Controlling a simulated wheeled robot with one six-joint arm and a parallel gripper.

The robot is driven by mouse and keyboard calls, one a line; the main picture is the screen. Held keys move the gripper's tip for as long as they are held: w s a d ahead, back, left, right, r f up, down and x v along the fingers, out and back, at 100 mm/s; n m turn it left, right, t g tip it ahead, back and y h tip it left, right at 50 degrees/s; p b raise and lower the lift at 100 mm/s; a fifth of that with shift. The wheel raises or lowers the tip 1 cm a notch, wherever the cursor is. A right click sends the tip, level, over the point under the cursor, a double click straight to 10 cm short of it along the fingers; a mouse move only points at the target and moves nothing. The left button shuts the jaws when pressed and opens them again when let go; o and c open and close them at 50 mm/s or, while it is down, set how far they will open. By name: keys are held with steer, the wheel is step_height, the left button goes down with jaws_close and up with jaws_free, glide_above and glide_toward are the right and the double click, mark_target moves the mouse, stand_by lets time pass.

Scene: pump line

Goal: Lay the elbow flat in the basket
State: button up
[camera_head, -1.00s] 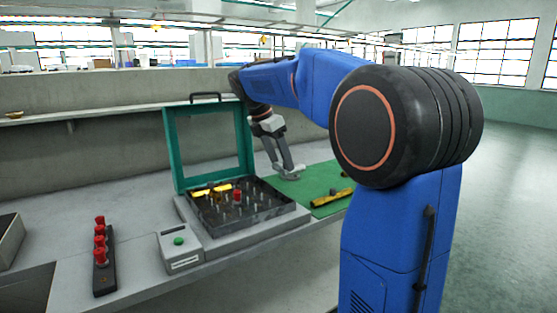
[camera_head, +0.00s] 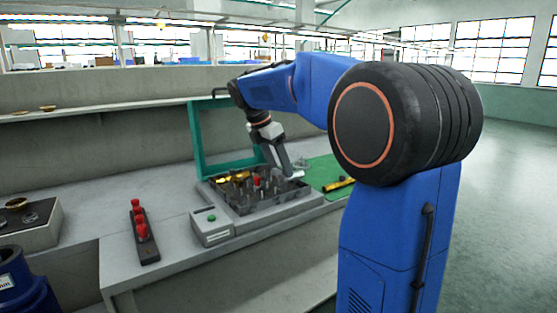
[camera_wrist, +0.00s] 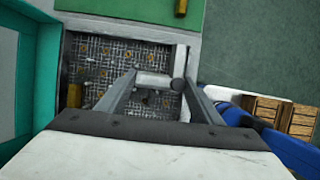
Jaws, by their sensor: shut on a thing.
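The grey elbow (camera_wrist: 154,79) is between my gripper's fingertips (camera_wrist: 155,84) in the wrist view, lying crosswise with a dark round end at the right. My gripper (camera_head: 285,170) is shut on it. The elbow also shows as a small pale piece in the head view (camera_head: 296,175). The basket (camera_head: 244,215) is a dark tray with upright pins. In the wrist view its gridded floor (camera_wrist: 100,68) lies below the elbow, which overlaps the basket's right part. I cannot tell the elbow's height over the floor.
A teal frame (camera_head: 197,150) stands upright behind the basket. A red-topped piece (camera_head: 256,181) and a yellow piece (camera_head: 232,177) are in the basket. A green mat (camera_head: 322,172) with a yellow-black tool lies right.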

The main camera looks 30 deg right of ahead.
mark_target(277, 174)
steer(key=shift+f, duration=0.25)
steer(key=shift+f, duration=2.1)
steer(key=o, duration=1.3)
steer(key=shift+o, duration=0.2)
steer(key=v, duration=1.7)
steer(key=shift+r, duration=0.25)
